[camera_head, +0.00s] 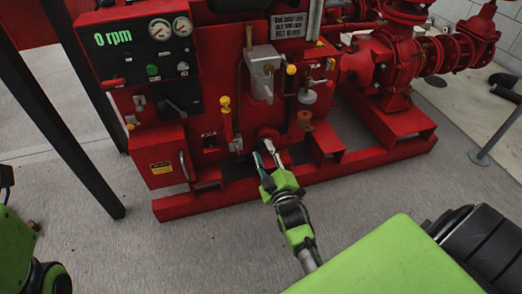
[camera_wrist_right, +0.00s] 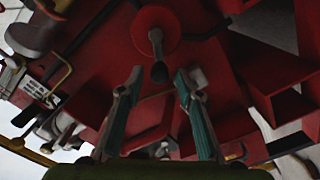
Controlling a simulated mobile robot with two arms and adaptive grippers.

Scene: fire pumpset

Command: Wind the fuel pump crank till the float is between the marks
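A round red disc (camera_wrist_right: 155,35) with a short grey arm and a dark knob (camera_wrist_right: 159,72) shows in the right wrist view; it looks like the crank. In the head view the red round part (camera_head: 268,133) sits low on the red pumpset's front, partly hidden by my gripper. My right gripper (camera_head: 264,150) is just in front of it. In the right wrist view its two fingers (camera_wrist_right: 159,78) are apart with nothing held between them; the knob is near the gap between the tips. I cannot make out a float or marks. My left gripper is not in view.
The red pumpset has a panel (camera_head: 150,55) with gauges and "0 rpm", a grey box (camera_head: 262,68) and yellow-knobbed levers (camera_head: 226,115). Its red base rail (camera_head: 330,170) runs along the floor. Black posts (camera_head: 50,120) stand left. The grey floor (camera_head: 150,250) in front is open.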

